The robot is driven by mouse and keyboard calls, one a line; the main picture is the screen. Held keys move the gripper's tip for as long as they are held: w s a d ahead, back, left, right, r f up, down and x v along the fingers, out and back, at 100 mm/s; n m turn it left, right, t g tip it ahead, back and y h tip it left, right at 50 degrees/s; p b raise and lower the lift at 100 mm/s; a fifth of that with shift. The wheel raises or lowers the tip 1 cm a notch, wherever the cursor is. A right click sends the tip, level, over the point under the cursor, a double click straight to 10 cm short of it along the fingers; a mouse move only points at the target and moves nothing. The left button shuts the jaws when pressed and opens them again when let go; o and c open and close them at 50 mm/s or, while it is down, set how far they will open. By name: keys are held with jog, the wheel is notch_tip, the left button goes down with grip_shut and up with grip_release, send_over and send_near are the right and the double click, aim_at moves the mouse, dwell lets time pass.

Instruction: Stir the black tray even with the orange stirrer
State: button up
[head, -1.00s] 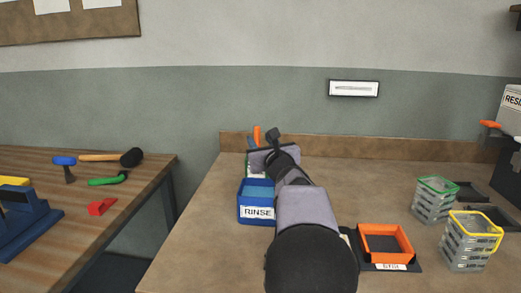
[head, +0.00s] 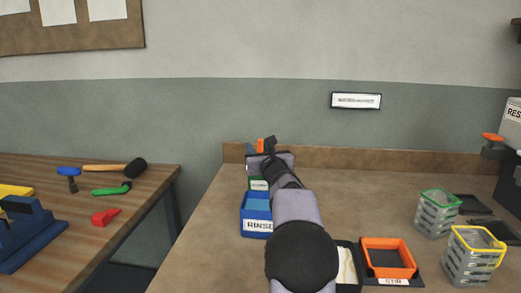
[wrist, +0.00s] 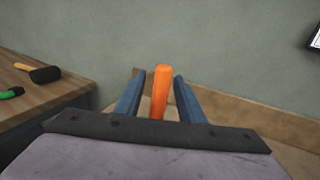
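The orange stirrer's handle (wrist: 161,90) stands upright between the two blue fingers of my gripper (wrist: 157,97) in the wrist view. The fingers are apart, with a gap visible on the left of the handle. In the head view the handle's top (head: 261,144) shows at the far end of my arm, near the back board; its lower end is hidden. A black tray (head: 418,281) with an orange square frame (head: 388,243) and a label reading STIR sits at the front right. A dark-rimmed tray with pale contents (head: 346,265) is beside it, partly hidden by my arm.
A blue RINSE tub (head: 256,225) stands left of my arm, with a green-rimmed container (head: 258,184) behind it. Green (head: 437,212) and yellow (head: 474,255) rimmed baskets stand at the right. Tools lie on the left table (head: 145,205).

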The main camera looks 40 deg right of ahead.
jog(key=shift+w+d, duration=0.2)
jog(key=shift+w, duration=0.25)
grip_shut()
notch_tip(320, 180, up, 11)
jog(key=p, duration=0.8)
jog(key=shift+p, duration=0.35)
dwell(0.3)
